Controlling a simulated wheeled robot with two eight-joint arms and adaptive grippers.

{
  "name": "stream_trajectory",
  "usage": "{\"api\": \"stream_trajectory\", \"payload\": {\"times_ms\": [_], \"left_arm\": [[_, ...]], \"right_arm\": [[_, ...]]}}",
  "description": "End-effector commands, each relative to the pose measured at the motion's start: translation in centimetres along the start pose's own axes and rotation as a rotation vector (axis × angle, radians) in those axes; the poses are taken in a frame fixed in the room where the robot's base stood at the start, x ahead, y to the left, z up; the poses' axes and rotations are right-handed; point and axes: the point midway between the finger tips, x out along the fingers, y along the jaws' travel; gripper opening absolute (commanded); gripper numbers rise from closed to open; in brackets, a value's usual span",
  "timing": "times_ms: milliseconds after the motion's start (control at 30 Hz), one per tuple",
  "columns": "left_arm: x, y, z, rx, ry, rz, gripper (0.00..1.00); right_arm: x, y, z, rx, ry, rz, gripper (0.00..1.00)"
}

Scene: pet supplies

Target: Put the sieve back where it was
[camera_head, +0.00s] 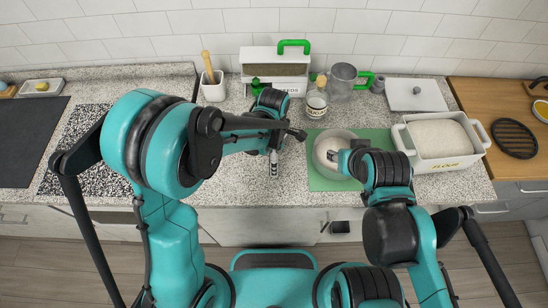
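A grey metal cup with a green side handle (343,80), which looks like the sieve, stands upright at the back of the counter, right of a labelled jar (316,103). Neither gripper touches it. My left gripper (274,167) points down over the counter, left of the green mat (318,180). Its fingers are small and partly hidden by its arm, so its opening is unclear. My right gripper (336,157) is at a light round bowl (322,146) on the mat. Its fingertips overlap the bowl's inside, and I cannot tell whether they grip anything.
A white flour container (443,164) stands open at the right, with a white lid (415,95) behind it. A box with a green handle (293,46) and a white utensil pot (213,90) stand at the back.

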Motion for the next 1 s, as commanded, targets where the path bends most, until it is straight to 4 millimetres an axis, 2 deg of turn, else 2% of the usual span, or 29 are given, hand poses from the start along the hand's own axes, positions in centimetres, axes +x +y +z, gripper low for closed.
{"api": "stream_trajectory", "payload": {"times_ms": [300, 333, 367, 767, 867, 1000], "left_arm": [[0.3, 0.0, 0.0, 0.0, 0.0, 0.0, 0.34], [0.3, 0.0, 0.0, 0.0, 0.0, 0.0, 0.91], [0.2, 0.0, 0.0, 0.0, 0.0, 0.0, 0.98], [0.0, 0.0, 0.0, 0.0, 0.0, 0.0, 1.0], [-0.8, 0.0, 0.0, 0.0, 0.0, 0.0, 1.0], [-3.6, -0.1, 0.0, 0.0, 0.0, 0.0, 1.0]], "right_arm": [[0.3, 0.0, 0.2, 0.0, 0.0, 0.0, 0.4], [0.3, 0.0, 0.2, 0.0, 0.0, 0.0, 0.4], [0.2, 0.0, 0.2, 0.0, 0.0, 0.0, 0.4], [0.0, 0.0, 0.0, 0.0, 0.0, 0.0, 0.4], [-0.3, 0.0, -0.2, 0.0, 0.0, 0.0, 0.4], [-0.8, 0.0, -0.6, 0.0, 0.0, 0.0, 0.4]]}}
